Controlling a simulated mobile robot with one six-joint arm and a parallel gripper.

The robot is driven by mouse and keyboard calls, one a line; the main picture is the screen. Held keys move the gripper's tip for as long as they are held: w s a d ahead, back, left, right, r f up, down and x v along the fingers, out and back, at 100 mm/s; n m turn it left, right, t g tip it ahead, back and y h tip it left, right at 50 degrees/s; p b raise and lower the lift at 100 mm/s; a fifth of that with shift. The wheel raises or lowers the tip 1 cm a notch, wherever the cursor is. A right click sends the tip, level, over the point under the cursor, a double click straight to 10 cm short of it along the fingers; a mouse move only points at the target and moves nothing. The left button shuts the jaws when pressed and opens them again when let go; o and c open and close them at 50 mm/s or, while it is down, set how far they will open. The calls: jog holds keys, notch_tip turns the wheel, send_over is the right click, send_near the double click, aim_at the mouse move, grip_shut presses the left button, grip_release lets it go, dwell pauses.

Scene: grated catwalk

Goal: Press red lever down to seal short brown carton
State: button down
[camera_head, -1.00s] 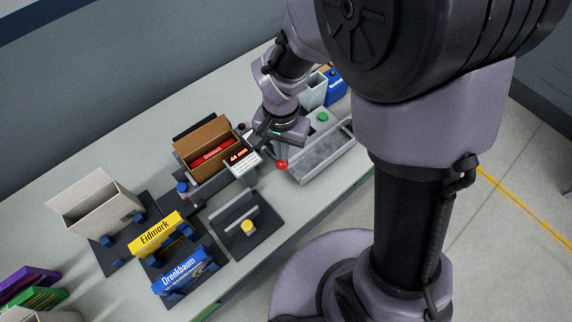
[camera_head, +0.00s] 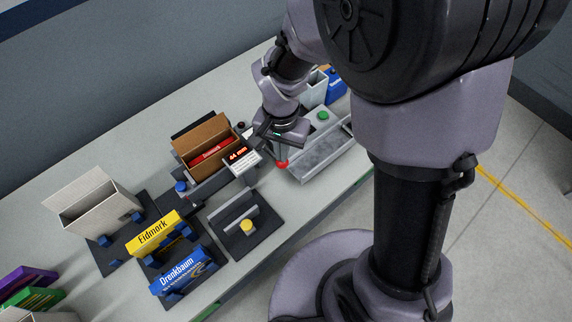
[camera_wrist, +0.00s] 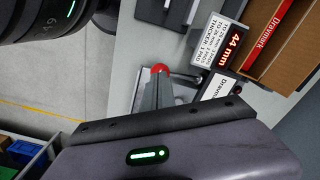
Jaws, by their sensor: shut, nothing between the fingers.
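The short brown carton (camera_head: 222,129) stands open-topped in its station, with a red box (camera_head: 210,152) inside; part of it shows at the upper right of the wrist view (camera_wrist: 281,68). The lever's red ball knob (camera_head: 283,164) sits just right of the 44 mm display. In the wrist view the red knob (camera_wrist: 160,69) lies right at the tips of my fingers. My gripper (camera_head: 281,150) is shut and empty, pointing down at the knob. I cannot tell whether the fingertips touch it. The lever's shaft is mostly hidden by my gripper.
A 44 mm display (camera_head: 243,160) stands close left of my gripper. A grey tray (camera_head: 318,155) and green button (camera_head: 323,117) are to the right. A fixture with a yellow knob (camera_head: 247,227), a yellow Eidmark box (camera_head: 156,234) and a grey open carton (camera_head: 98,205) are left.

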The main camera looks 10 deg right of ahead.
jog(key=shift+f+b, duration=2.8)
jog(key=shift+f, duration=0.4)
jog(key=shift+r, duration=0.1)
notch_tip(320, 180, up, 13)
jog(key=p, duration=1)
jog(key=t+y+b, duration=0.2)
jog(key=t+b, duration=0.4)
jog(key=b, duration=1)
send_near(282, 165)
jog(key=s+d+r, duration=0.4)
jog(key=s+d, duration=0.1)
jog(key=shift+n, duration=0.4)
